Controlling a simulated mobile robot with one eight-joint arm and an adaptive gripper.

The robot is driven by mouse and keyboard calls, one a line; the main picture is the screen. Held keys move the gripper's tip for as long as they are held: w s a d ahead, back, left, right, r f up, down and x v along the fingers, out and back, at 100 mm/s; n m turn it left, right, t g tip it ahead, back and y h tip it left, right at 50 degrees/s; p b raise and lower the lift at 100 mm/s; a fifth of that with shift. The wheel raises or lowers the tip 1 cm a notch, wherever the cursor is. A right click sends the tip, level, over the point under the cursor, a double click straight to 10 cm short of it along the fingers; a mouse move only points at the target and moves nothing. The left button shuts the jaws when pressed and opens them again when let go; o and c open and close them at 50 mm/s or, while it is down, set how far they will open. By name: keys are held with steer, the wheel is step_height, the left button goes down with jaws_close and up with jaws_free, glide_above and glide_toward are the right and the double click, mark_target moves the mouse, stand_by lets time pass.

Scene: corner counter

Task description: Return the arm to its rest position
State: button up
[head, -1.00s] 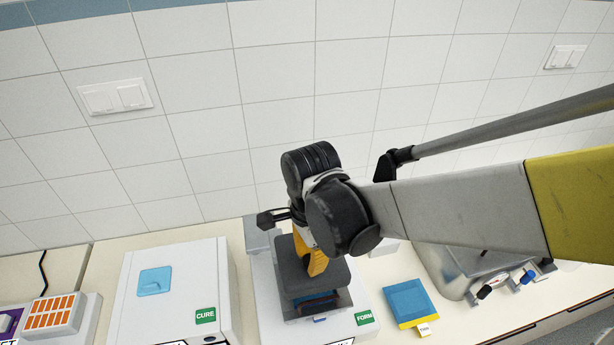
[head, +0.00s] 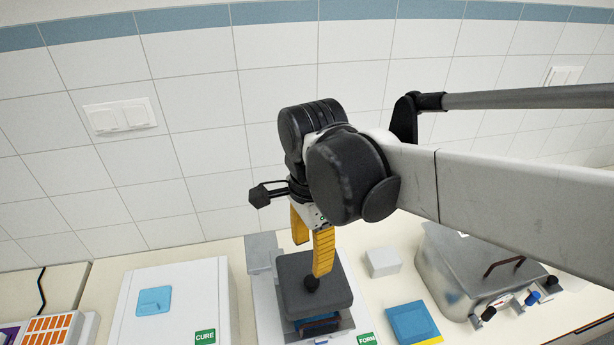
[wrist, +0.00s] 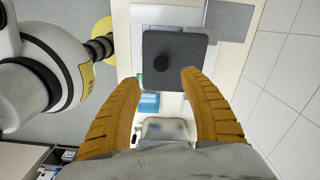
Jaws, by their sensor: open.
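My gripper (head: 312,262) has two yellow ribbed fingers and points down above the dark press of the FORM machine. In the wrist view my gripper (wrist: 160,90) has its fingers wide apart with nothing between them. The dark square press plate (head: 332,293) with a round black knob lies below the fingers. It also shows in the wrist view (wrist: 190,45), beyond the fingertips. The fingers appear clear of the plate, though one overlaps the knob in the head view. My arm reaches in from the right.
The white CURE box (head: 185,285) with a blue handle stands left of the press. A blue tray (head: 412,322), a small white block (head: 383,262) and a steel tank (head: 470,270) stand to the right. The tiled wall (head: 210,110) rises behind the counter. The space above the counter is open.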

steer(key=shift+r, duration=0.8)
steer(key=shift+d, duration=0.1)
steer(key=s+d+n+t, duration=0.3)
steer(key=d+n+t, duration=0.4)
steer(key=d+n, duration=0.75)
step_height(320, 180, down, 22)
steer(key=d+m+b, duration=0.1)
steer(key=d+b, duration=0.1)
steer(key=b, duration=1.9)
steer(key=shift+w+d+r+m, duration=0.15)
steer(key=shift+w+d+m, duration=0.1)
steer(key=shift+m, duration=0.1)
